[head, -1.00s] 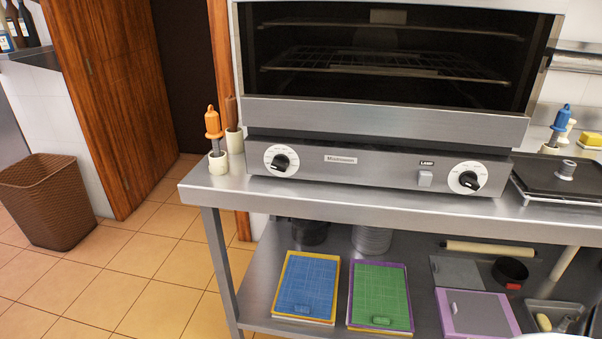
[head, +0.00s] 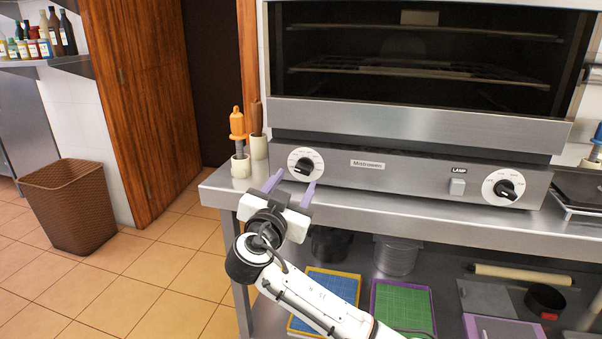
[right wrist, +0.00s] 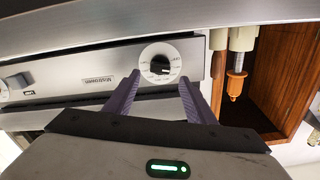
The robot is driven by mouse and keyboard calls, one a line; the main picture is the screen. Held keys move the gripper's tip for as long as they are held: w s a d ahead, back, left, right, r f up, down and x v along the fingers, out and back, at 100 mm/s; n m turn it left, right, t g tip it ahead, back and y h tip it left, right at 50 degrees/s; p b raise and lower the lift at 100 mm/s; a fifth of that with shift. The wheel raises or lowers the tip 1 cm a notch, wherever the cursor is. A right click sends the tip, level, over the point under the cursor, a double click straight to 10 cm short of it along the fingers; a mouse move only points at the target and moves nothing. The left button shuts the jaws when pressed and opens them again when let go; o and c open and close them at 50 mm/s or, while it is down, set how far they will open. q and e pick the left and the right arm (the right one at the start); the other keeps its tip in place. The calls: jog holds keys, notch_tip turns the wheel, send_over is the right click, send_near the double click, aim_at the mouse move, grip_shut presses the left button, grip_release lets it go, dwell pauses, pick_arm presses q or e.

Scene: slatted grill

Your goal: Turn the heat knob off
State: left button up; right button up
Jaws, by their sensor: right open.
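The oven's control panel carries two black knobs on white dials. The left knob (head: 304,166) is near the panel's left end, and the right knob (head: 507,189) is near its right end. My right gripper (head: 290,188) is open and empty, in front of and just below the left knob, with its two purple fingers pointing at the panel. In the right wrist view the left knob (right wrist: 160,66) shows beyond the gap between the open fingers (right wrist: 158,92), apart from them. The picture there is turned over. My left gripper is not in view.
The oven (head: 420,115) stands on a steel table (head: 440,217). An orange-topped tool in a white holder (head: 239,150) stands left of the panel. A lamp switch (head: 457,186) sits between the knobs. Cutting boards (head: 405,308) lie on the lower shelf.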

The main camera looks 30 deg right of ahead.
aim_at(302, 172)
jog(key=x, duration=0.5)
jog(key=shift+w+d, duration=0.15)
jog(key=shift+d, duration=0.1)
jog(key=shift+w+d, duration=0.25)
jog(key=shift+w, duration=0.05)
jog(key=shift+c, duration=0.4)
jog(key=c, duration=1)
jog(key=shift+o, duration=0.2)
jog(key=shift+f, duration=0.1)
